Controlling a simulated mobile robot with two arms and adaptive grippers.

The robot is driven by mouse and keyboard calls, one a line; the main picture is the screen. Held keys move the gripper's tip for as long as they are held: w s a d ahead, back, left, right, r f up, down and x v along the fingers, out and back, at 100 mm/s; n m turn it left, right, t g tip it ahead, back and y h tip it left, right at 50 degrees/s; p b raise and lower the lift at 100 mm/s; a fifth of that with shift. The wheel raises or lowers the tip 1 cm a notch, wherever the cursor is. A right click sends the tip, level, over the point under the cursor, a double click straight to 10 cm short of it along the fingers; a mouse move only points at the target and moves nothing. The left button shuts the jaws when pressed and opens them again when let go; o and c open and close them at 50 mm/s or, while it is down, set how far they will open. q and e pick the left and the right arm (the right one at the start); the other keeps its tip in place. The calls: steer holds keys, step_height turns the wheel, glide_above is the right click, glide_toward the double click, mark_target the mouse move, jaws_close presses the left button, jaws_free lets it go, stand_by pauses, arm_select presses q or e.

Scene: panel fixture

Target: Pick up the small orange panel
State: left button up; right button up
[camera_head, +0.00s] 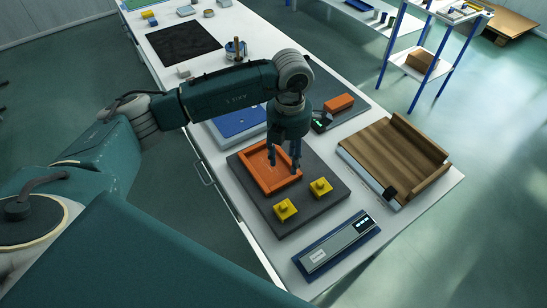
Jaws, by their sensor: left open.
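An orange square panel with a raised rim (262,181) lies on the dark grey fixture plate (316,207). My left gripper (284,161) points down over the right part of this panel. Its dark fingers are apart with nothing seen between them. They hide part of the panel's right side, and I cannot tell whether the tips touch it. A smaller orange block (340,103) lies further back on a dark mat. My right gripper is out of view.
Two yellow knobbed blocks (285,209) (320,187) sit on the plate's near side. A device with a display (335,247) is at the table's near edge. A wooden tray (398,158) stands to the right, a blue panel (238,122) behind. A blue-framed shelf (421,58) stands beyond.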

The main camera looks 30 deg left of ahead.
mark_target(282, 181)
arm_select(q)
steer(key=f, duration=0.1)
steer(key=s+f, duration=0.1)
steer(key=f, duration=0.1)
steer(key=shift+f+p, duration=0.2)
steer(key=shift+p, duration=0.2)
steer(key=shift+f, duration=0.2)
steer(key=shift+f+p, duration=0.35)
steer(key=shift+p, duration=0.1)
steer(key=f, duration=0.1)
steer(key=f+p, duration=0.2)
steer(key=shift+s+a+f, duration=0.1)
steer(key=shift+a+f, duration=0.2)
steer(key=shift+f, duration=0.5)
steer(key=shift+c, duration=0.3)
jaws_close()
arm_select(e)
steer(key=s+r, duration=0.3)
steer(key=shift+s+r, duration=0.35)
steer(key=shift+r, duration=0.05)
